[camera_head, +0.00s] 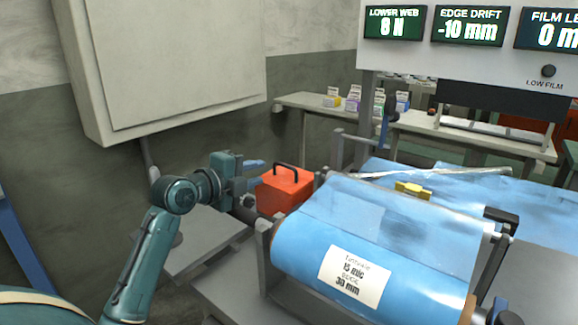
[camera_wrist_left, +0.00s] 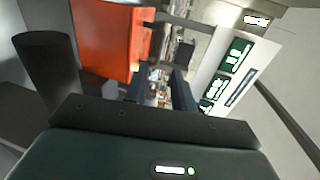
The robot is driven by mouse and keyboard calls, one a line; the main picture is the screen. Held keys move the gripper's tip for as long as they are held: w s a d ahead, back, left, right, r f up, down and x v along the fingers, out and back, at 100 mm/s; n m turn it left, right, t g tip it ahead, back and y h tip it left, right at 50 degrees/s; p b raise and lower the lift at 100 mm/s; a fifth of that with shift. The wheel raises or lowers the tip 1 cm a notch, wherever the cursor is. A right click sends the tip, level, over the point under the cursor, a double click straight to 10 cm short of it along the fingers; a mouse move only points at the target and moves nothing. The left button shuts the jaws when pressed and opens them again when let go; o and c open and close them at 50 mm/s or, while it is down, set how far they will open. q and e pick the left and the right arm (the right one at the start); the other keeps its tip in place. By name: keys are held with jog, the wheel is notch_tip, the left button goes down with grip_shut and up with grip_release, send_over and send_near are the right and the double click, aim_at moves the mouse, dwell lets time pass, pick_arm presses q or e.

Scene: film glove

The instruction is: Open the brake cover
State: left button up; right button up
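The orange-red box-shaped cover (camera_head: 285,192), which I take to be the brake cover, sits at the left end of the film roll. It has a black handle (camera_head: 286,170) on top and appears closed. My left gripper (camera_head: 258,173) is just left of the cover, with its fingers apart and nothing visible between them. In the left wrist view the cover (camera_wrist_left: 103,38) is at the upper left, and the open fingers (camera_wrist_left: 158,86) are below and right of it. Contact with the cover cannot be told. My right gripper is in neither view.
The blue film roll (camera_head: 365,245) with a white label lies right of the cover in a metal frame. A yellow piece (camera_head: 412,190) rests on the film. A grey cabinet (camera_head: 165,60) hangs on the wall at the left. A bench (camera_head: 440,132) with small boxes stands behind.

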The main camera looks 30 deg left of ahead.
aim_at(285, 166)
pick_arm(q)
jog(key=x, duration=1.1)
jog(key=shift+w+f, duration=0.1)
jog(key=shift+f, duration=0.05)
jog(key=shift+c, duration=0.3)
grip_shut()
